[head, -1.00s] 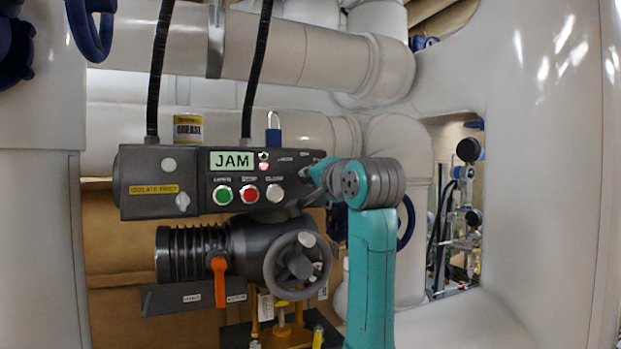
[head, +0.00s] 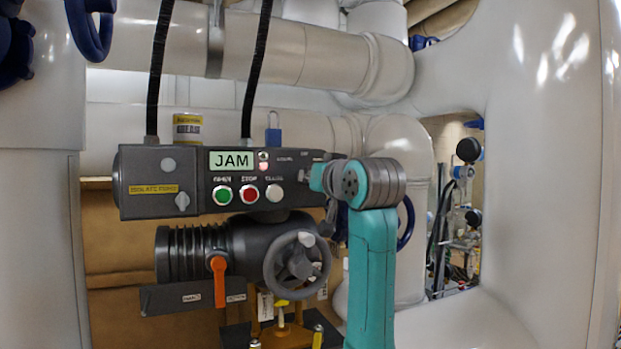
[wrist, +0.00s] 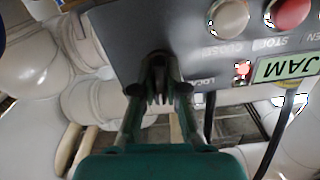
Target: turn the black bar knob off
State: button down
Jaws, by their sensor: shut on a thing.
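The black bar knob (wrist: 158,58) is at the edge of the dark grey control panel in the wrist view, mostly hidden between my fingers. My gripper (wrist: 160,82) is shut on it, with its fingertips close against the panel face. In the head view my gripper (head: 306,175) is at the right end of the panel, partly hidden by my teal wrist, and I cannot make out the knob's angle. The display (head: 232,161) reads JAM, with a small red lamp (head: 263,166) lit beside it.
Green (head: 222,195), red (head: 248,194) and pale (head: 274,193) buttons sit left of my gripper. A grey handwheel (head: 297,264) and an orange lever (head: 219,280) are below. A blue padlock (head: 273,136) is above. Large pale pipes (head: 330,60) run behind.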

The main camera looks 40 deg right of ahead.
jog(key=shift+n, duration=0.7)
jog(key=c, duration=1.2)
grip_release()
jog(key=shift+s, duration=0.1)
jog(key=v, duration=1.1)
jog(key=shift+s, duration=0.35)
jog(key=shift+a, duration=0.15)
